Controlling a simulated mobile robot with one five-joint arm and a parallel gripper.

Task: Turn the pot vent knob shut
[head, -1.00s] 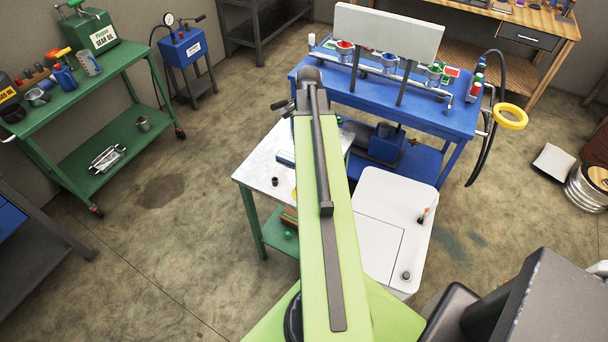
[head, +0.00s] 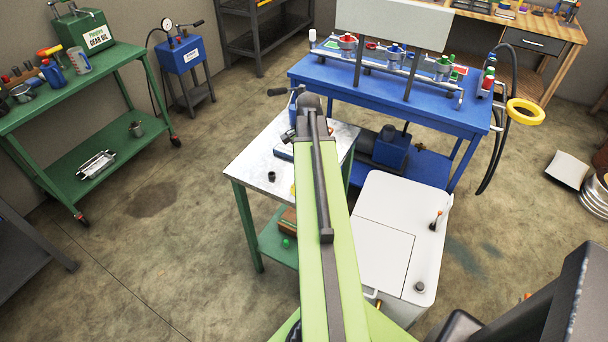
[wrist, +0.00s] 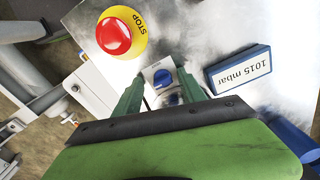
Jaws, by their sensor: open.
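A blue knob (wrist: 162,78) on a small pale plate shows in the wrist view, between my two green fingers. I cannot read any label that names it as the pot vent knob. Another blue part (wrist: 173,98) lies just below it, partly hidden by my gripper body. My gripper (wrist: 159,81) is open, with one finger on each side of the blue knob; contact is not clear. In the head view my green arm reaches over the metal-topped bench (head: 262,150), and the gripper and knob are hidden.
A red stop button (wrist: 113,36) on a yellow ring is left of the knob, and a blue 1015 mbar display (wrist: 238,69) is right. A white cabinet (head: 385,255) stands right of the bench. A blue table (head: 430,115) with a hose stands behind.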

